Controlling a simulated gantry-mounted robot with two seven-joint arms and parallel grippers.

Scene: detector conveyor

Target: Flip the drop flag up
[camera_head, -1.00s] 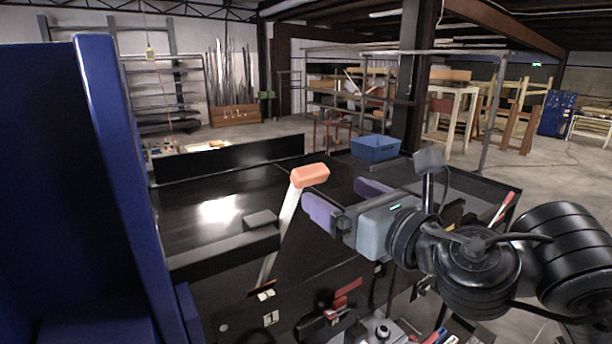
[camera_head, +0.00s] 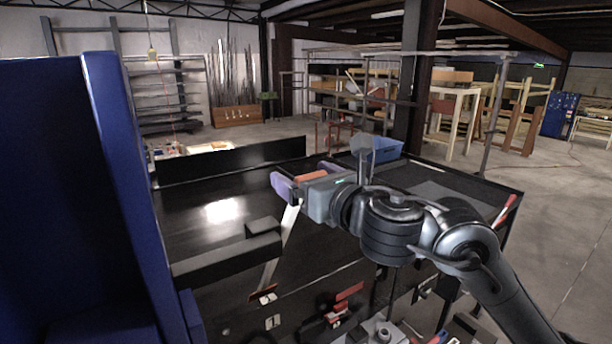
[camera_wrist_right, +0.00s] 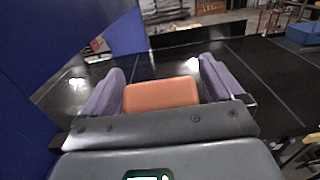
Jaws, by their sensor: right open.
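The drop flag is a flat white lever (camera_head: 282,238) with an orange block (camera_head: 311,176) at its top. My left gripper is not in view.
A dark bar with a raised block (camera_head: 262,227) stands just left of the lever. A tall blue panel (camera_head: 110,180) fills the left side. Red-handled parts (camera_head: 348,292) are on the front. A blue bin (camera_head: 384,150) is behind my right arm.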

